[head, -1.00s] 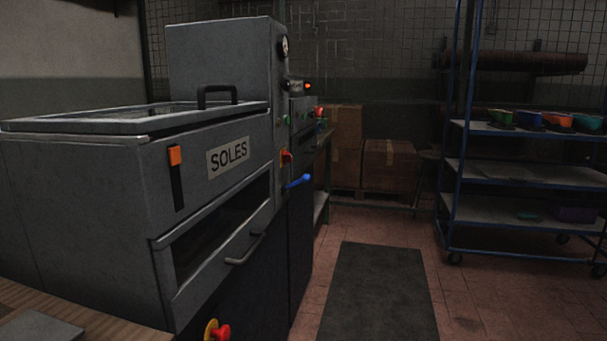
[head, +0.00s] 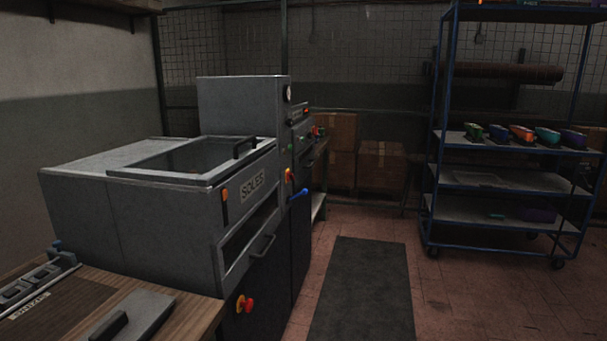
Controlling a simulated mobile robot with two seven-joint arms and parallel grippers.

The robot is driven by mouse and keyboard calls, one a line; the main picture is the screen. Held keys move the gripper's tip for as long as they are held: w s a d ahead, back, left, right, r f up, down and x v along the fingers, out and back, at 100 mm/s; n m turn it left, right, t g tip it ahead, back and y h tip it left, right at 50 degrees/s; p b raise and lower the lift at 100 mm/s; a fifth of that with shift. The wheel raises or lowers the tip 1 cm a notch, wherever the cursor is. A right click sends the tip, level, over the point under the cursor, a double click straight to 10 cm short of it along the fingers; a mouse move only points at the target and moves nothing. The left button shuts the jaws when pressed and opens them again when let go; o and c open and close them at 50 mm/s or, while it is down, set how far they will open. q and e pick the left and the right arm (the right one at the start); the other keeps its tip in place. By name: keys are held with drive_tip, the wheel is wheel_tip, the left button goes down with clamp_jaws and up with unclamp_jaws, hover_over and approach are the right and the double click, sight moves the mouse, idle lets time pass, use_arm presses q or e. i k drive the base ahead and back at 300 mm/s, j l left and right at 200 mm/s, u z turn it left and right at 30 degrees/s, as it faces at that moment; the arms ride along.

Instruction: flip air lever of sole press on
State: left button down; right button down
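The sole press (head: 150,229) is a grey machine on the left with a SOLES label (head: 252,184) on its side. A blue lever (head: 299,194) sticks out from its right front face, below a red and yellow switch (head: 290,175). I take the blue lever to be the air lever; no label on it is readable. An orange slider (head: 225,196) is left of the label, and a red and yellow stop button (head: 244,304) is low on the front. Neither of my grippers shows in this view.
A wooden bench (head: 190,314) with grey fixtures stands at the lower left. A dark mat (head: 365,290) lies on the tiled floor right of the press. A blue wheeled rack (head: 431,195) stands at the right. Cardboard boxes (head: 380,165) are at the back.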

sight(305, 192)
drive_tip(key=i+l, duration=0.3)
drive_tip(key=i, duration=0.2)
drive_tip(key=i+l, duration=0.25)
drive_tip(key=i, duration=0.3)
drive_tip(key=i+l, duration=0.3)
drive_tip(key=i, duration=0.2)
drive_tip(key=i+l, duration=0.25)
drive_tip(key=i, duration=0.25)
drive_tip(key=i+l, duration=0.3)
drive_tip(key=i, duration=0.2)
drive_tip(key=u, duration=1.75)
